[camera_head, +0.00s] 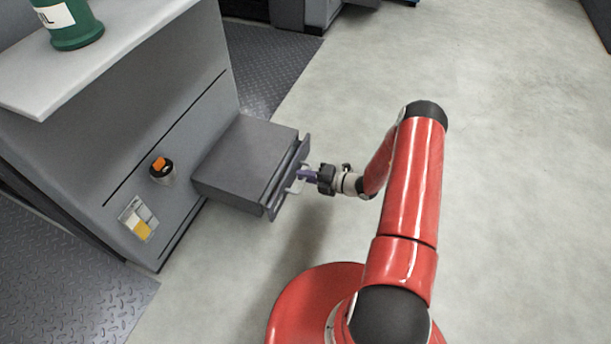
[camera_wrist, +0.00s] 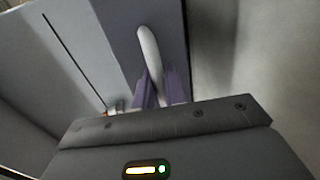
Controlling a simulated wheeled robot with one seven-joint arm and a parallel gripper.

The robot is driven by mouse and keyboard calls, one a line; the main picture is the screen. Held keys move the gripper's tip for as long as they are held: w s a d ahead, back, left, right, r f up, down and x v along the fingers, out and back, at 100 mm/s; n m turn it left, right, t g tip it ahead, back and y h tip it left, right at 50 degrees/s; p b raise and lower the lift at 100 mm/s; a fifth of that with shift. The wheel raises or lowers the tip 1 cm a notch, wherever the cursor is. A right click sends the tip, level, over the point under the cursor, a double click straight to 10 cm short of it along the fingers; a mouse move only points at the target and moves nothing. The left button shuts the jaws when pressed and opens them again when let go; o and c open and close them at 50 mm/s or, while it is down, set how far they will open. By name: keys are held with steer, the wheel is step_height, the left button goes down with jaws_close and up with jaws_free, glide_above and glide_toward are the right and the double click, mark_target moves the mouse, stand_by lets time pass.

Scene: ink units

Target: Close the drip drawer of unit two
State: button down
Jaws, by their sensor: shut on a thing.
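The dark grey drip drawer (camera_head: 245,160) stands pulled out from the low side of the grey ink unit (camera_head: 190,120) in the head view. A pale handle (camera_head: 295,186) is on its front panel. My gripper (camera_head: 304,175) is at that front panel, its purple fingers at the handle. In the wrist view the purple fingers of my gripper (camera_wrist: 160,88) are shut on the curved white handle (camera_wrist: 149,52), with the drawer front (camera_wrist: 112,30) behind it. The inside of the drawer is hidden. I cannot read a number on the unit.
An orange-topped knob (camera_head: 161,168) and a label (camera_head: 138,218) are on the unit's side, left of the drawer. A green container (camera_head: 72,28) stands on the pale shelf (camera_head: 110,50) above. Open concrete floor (camera_head: 500,130) lies to the right.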

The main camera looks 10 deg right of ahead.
mark_target(294, 172)
steer(key=shift+r+b+x, duration=0.2)
steer(key=shift+x, duration=0.8)
steer(key=shift+r+b+x, duration=0.15)
steer(key=shift+r+x, duration=0.05)
steer(key=shift+x, duration=0.75)
steer(key=shift+w+a, duration=0.1)
steer(key=shift+w, duration=0.05)
steer(key=c, duration=1.5)
jaws_free()
steer(key=shift+c, duration=0.2)
steer(key=v, duration=0.7)
steer(key=shift+s+d+p, duration=0.25)
steer(key=shift+d+p, duration=0.05)
steer(key=shift+p, duration=0.05)
